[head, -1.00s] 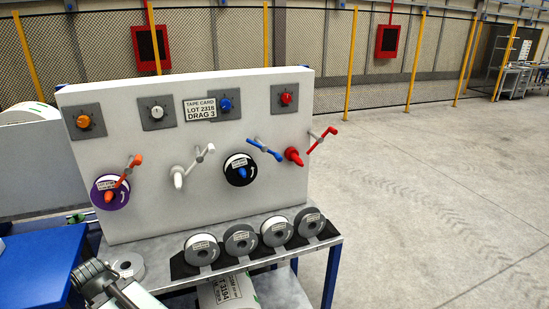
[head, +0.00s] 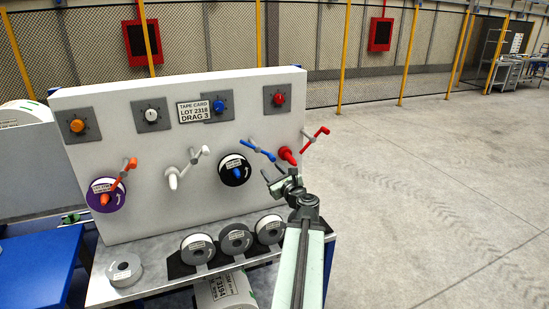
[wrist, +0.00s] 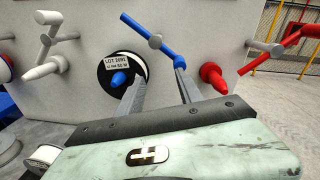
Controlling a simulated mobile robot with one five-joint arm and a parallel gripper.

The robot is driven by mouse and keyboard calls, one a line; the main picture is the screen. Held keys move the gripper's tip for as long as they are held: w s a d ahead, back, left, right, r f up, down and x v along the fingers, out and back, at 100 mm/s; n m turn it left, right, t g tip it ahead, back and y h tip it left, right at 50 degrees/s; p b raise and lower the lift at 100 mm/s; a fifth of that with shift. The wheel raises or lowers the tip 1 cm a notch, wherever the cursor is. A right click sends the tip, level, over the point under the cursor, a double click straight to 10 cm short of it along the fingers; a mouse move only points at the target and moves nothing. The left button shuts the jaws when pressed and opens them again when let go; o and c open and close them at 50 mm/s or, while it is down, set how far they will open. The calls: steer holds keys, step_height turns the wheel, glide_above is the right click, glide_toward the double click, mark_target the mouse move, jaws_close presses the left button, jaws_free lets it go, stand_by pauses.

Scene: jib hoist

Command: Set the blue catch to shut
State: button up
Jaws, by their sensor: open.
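The blue catch (head: 258,149) is a bar on a grey pivot on the white panel. It slants from upper left down to lower right, and it shows large in the wrist view (wrist: 138,28). A black reel with a white label and a blue peg (head: 234,170) sits just left of and below it. My gripper (head: 273,178) is open and empty in front of the panel, just below the catch. In the wrist view, the right finger of my gripper (wrist: 158,78) overlaps the bar's lower right end; I cannot tell whether they touch. The left finger overlaps the reel's edge.
A red catch (head: 315,139) and red peg (head: 287,155) stand close on the right. A white catch (head: 195,157) and an orange catch (head: 127,170) are on the left. Dials, including a blue one (head: 218,103), line the top. Grey reels (head: 235,238) stand below. Floor is open at right.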

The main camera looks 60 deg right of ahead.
mark_target(274, 159)
steer(key=shift+m+g+h, duration=0.3)
steer(key=shift+m+h, duration=0.4)
steer(key=shift+m, duration=0.2)
steer(key=w+d, duration=0.1)
steer(key=d, duration=0.1)
steer(key=w+d, duration=0.1)
steer(key=d, duration=0.1)
steer(key=w+d, duration=0.1)
steer(key=d, duration=0.1)
steer(key=shift+w+d+r, duration=0.15)
steer(key=shift+w+r, duration=0.05)
steer(key=shift+r, duration=0.2)
jaws_close()
